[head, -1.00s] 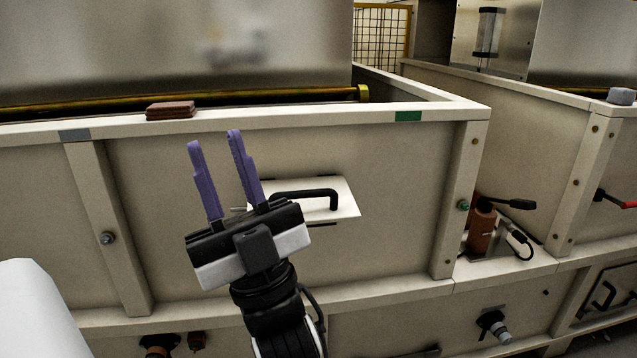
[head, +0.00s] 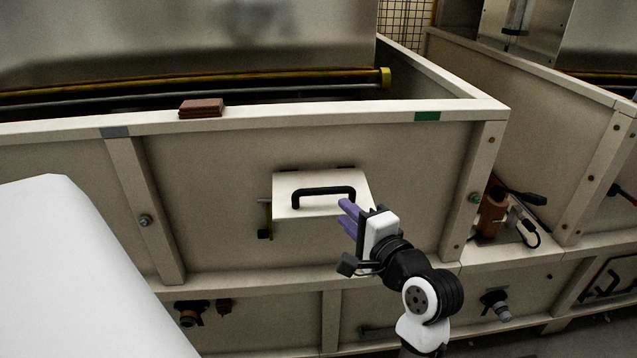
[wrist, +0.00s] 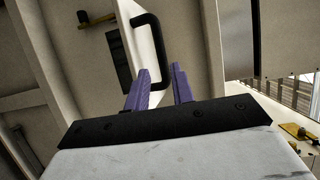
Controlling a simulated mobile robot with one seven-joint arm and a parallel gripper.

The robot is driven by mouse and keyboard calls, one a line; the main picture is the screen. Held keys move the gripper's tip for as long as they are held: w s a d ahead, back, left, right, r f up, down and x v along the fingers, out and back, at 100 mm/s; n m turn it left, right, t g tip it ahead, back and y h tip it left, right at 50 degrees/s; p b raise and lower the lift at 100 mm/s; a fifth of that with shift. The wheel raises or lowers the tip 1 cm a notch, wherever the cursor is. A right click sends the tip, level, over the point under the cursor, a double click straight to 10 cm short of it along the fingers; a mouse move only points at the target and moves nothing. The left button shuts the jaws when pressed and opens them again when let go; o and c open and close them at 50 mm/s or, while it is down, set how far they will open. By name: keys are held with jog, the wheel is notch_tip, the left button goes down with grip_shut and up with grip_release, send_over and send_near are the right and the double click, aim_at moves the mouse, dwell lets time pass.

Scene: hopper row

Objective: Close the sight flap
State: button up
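The sight flap (head: 325,180) is a white plate with a black bar handle (head: 324,190), on the hopper's front wall. It stands tilted outward from the wall, its hinges along the top edge. In the wrist view the flap (wrist: 182,45) stands off the wall, with a dark opening (wrist: 118,62) behind it. My gripper (head: 345,215) is at the flap's lower right corner. Its purple fingers (wrist: 162,82) are apart, with nothing clearly held between them. The handle (wrist: 146,40) ends close to the fingertips; contact cannot be told.
A latch (head: 265,218) sits on the wall left of the flap. A reddish-brown block (head: 201,108) lies on the hopper rim. An orange-brown device with a black lever (head: 492,212) stands right of the corner post. Valve fittings (head: 190,312) stick out below.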

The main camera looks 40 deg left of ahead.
aim_at(325, 193)
jog(key=p+x, duration=0.2)
jog(key=x, duration=0.9)
jog(key=shift+w+a, duration=0.1)
jog(key=shift+a, duration=0.3)
grip_shut()
